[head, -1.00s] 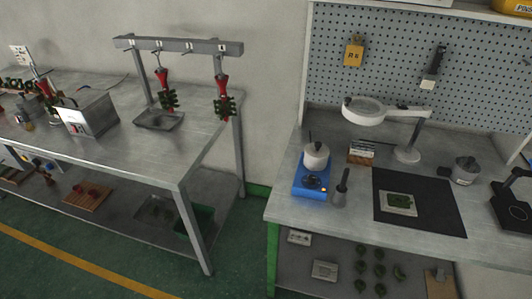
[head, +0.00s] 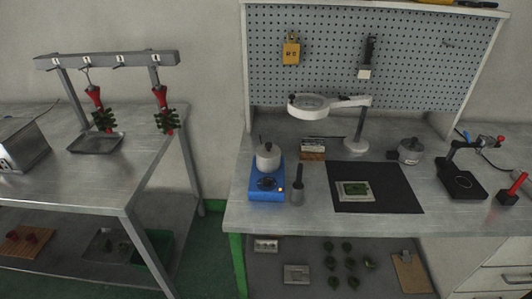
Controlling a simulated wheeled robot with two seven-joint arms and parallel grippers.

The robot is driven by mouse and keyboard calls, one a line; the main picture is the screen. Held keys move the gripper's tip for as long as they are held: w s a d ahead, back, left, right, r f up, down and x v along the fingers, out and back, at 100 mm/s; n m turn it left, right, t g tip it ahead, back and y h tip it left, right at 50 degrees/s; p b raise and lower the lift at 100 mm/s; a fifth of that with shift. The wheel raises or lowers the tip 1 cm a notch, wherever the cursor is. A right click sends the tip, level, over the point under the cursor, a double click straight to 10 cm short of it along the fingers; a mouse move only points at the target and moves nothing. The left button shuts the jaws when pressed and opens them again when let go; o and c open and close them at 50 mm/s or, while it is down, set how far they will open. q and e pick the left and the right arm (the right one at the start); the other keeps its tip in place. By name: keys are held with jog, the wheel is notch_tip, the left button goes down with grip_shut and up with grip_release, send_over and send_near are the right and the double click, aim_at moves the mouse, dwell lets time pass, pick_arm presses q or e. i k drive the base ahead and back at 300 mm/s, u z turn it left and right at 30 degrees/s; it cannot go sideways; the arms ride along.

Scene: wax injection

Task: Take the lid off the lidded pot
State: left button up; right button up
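A small whitish pot (head: 267,158) sits on a blue hot plate (head: 267,186) near the left end of the right-hand workbench. A dark upright piece shows at its top; I cannot tell whether this is a lid knob or a tool. A grey metal pot (head: 410,153) with a dark side handle and a small knob on top stands at the back right of the black mat; it looks lidded. Neither of my grippers is in view.
A magnifier lamp (head: 358,130) stands behind the black mat (head: 400,190), which bears a small tray with a green piece (head: 355,190). A dark cylindrical holder (head: 297,188) stands beside the hot plate. A black stand (head: 461,180) is at right. The left bench (head: 90,180) carries a hanging rack.

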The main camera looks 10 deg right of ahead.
aim_at(267, 151)
jog(key=z, duration=1.2)
jog(key=i, duration=0.4)
jog(key=u, duration=0.5)
